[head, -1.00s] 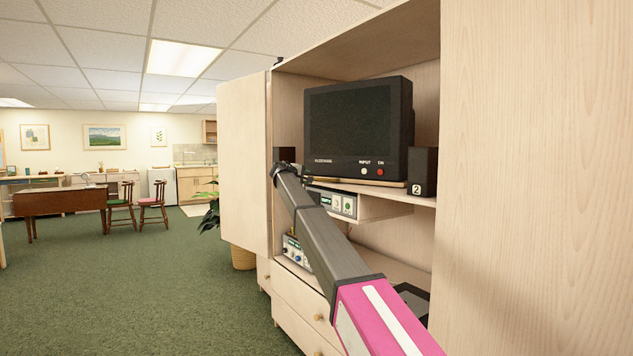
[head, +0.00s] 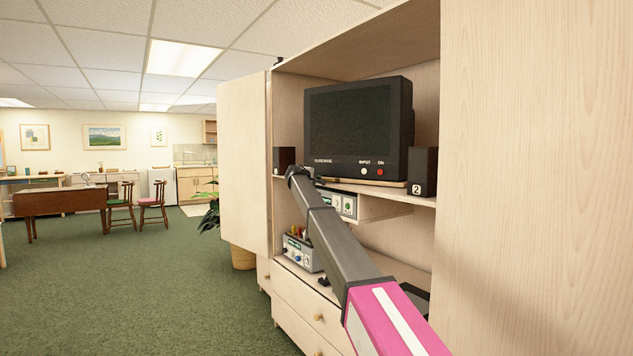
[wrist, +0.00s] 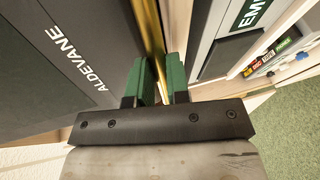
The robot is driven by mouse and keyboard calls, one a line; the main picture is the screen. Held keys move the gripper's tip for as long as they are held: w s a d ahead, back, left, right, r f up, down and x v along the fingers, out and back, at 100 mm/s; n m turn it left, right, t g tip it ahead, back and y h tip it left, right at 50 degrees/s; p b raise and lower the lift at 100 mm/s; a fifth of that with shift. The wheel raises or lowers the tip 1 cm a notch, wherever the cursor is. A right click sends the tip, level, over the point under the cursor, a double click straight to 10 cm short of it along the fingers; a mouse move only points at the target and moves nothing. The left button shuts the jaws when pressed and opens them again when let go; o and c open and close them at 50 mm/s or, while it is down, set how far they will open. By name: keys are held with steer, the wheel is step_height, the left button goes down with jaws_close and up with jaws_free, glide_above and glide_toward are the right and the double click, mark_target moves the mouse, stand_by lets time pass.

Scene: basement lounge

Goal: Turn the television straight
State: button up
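The television (head: 352,125) is a dark grey box set on a cabinet shelf, its screen facing left and toward me, with INPUT and ON buttons. A thin golden-tan board (head: 385,183) lies under it. In the wrist view the television's front (wrist: 75,65), with part of its lettering, is close at the left. My gripper (wrist: 160,82) has its two green fingertips close together, one on each side of the board's golden edge (wrist: 149,35). A narrow gap shows between them; I cannot tell whether they press on the edge. In the head view my arm hides the fingertips.
A small speaker (head: 423,172) marked 2 stands right of the television, and another dark speaker (head: 284,160) stands left. A device (head: 342,203) sits under the shelf. Another device (head: 300,252) is lower down. The open cabinet door (head: 243,160) is at the left.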

jaws_close()
steer(key=shift+w+a+m+g+h, duration=0.35)
steer(key=shift+w+a, duration=0.1)
steer(key=shift+w, duration=0.35)
steer(key=shift+w+a+m+g+h, duration=0.25)
steer(key=shift+w+a+m+h, duration=0.15)
steer(key=shift+w, duration=0.4)
steer(key=o, duration=0.7)
jaws_free()
steer(key=shift+c, duration=0.2)
steer(key=shift+s, duration=0.15)
steer(key=v, duration=1)
steer(key=shift+s+a, duration=0.2)
steer(key=shift+r, duration=0.1)
